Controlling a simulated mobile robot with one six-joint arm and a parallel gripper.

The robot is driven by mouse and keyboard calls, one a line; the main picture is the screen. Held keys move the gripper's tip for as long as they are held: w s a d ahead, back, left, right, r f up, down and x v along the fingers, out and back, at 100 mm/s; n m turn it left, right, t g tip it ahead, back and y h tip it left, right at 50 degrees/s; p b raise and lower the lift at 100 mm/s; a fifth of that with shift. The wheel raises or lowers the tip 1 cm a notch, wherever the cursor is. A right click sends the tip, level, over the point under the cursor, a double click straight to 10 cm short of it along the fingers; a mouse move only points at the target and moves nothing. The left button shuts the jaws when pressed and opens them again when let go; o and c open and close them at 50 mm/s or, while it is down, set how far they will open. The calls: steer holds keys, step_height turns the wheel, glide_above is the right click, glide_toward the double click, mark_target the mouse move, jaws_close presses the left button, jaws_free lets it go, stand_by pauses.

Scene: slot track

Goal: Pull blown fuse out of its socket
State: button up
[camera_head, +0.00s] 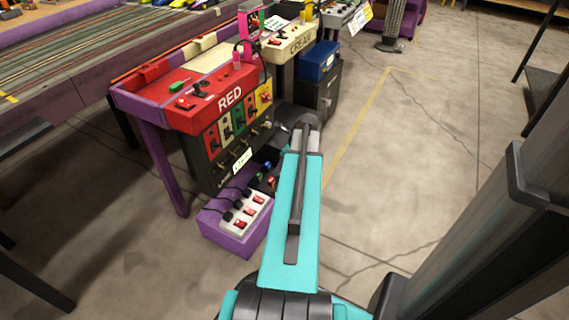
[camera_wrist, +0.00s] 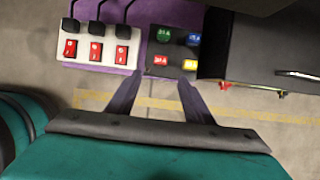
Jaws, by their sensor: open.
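In the wrist view, a dark panel (camera_wrist: 176,50) holds several coloured fuse-like pieces: green (camera_wrist: 163,34), blue (camera_wrist: 193,40), red (camera_wrist: 160,60) and yellow (camera_wrist: 190,65). Small pale marks on them are too small to read, so I cannot tell which is blown. The pieces show small and partly hidden behind my arm in the head view, with blue (camera_head: 267,165) and red (camera_head: 271,181) visible. My gripper (camera_wrist: 158,80) is open and empty, its two fingers apart, pointing toward the panel just below the red and yellow pieces. My gripper is hidden in the head view.
A white power strip (camera_head: 243,214) with red switches and black plugs lies on a purple box (camera_head: 231,240) left of the panel. The red control station (camera_head: 205,100) stands behind. A dark cabinet (camera_wrist: 265,50) is right of the panel. Open floor (camera_head: 400,190) lies right.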

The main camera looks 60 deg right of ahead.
mark_target(273, 180)
steer(key=shift+b+x, duration=2.8)
steer(key=shift+x, duration=3.95)
steer(key=shift+s, duration=0.1)
jaws_close()
steer(key=shift+r+p, duration=2.05)
steer(key=shift+p, duration=0.25)
